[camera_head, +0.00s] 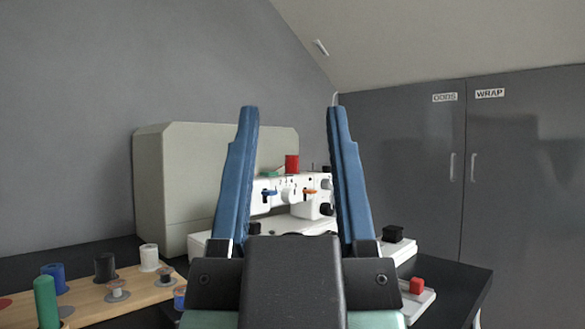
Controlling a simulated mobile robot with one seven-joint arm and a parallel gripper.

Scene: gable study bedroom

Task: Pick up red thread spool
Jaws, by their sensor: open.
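The red thread spool (292,164) stands upright on top of a white sewing machine (290,186), near the middle of the view. My gripper (291,112) is open, with its two blue fingers wide apart and pointing up and away in the picture. The spool shows in the gap between the fingers, nearer the middle than either finger. The fingers look closer to the camera than the spool, and I see no contact. Nothing is between the fingertips. The fingers hide parts of the sewing machine.
A beige case (165,185) stands behind the machine. A wooden board (105,299) at left holds green, blue, black and white spools. At right, a black block (393,233) and a red block (416,286) sit on white parts by the dark table (462,285). Grey cupboards (400,150) stand beyond.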

